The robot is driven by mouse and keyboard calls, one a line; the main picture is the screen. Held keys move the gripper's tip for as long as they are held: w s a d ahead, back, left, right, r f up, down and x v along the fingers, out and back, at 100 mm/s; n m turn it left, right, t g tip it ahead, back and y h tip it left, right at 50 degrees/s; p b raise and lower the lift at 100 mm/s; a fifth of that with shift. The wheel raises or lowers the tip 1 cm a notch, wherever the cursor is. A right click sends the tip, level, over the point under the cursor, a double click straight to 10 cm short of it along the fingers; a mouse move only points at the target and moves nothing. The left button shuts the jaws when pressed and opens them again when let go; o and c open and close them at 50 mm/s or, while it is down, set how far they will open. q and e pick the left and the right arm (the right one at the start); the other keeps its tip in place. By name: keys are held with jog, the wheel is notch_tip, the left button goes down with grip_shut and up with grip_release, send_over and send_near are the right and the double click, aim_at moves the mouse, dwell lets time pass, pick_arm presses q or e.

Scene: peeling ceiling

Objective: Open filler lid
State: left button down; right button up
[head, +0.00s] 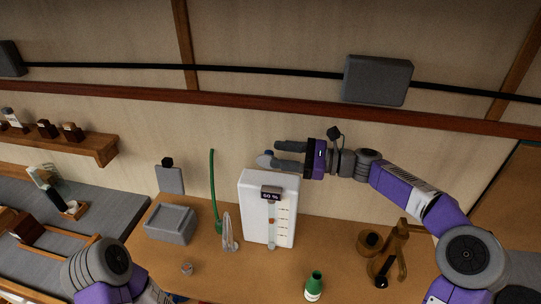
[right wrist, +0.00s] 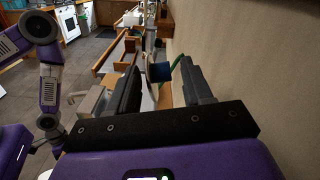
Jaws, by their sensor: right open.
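The filler (head: 257,210) is a white upright box on the wooden table, with a small dark display reading 60 % and a level gauge on its front. I cannot tell whether a finger touches the blue part. My left arm shows at the lower left; its gripper is out of view.
A green-capped bottle (head: 314,287) and a brown wooden stand (head: 391,250) are to the right. The wall is close behind.

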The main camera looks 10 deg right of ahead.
aim_at(271, 153)
jog(key=shift+x, duration=1.75)
jog(key=shift+c, duration=0.2)
jog(key=c, duration=0.8)
jog(key=shift+r+p, duration=0.1)
jog(key=shift+p, duration=0.4)
jog(key=m+p, duration=0.1)
jog(key=p, duration=0.2)
jog(key=w+m+p, duration=0.1)
jog(key=m+p, duration=0.1)
jog(key=p, duration=0.2)
jog(key=w+m+p, duration=0.1)
jog(key=m+p, duration=0.1)
jog(key=p, duration=0.1)
jog(key=shift+w+d+f, duration=0.1)
jog(key=shift+d+f, duration=0.3)
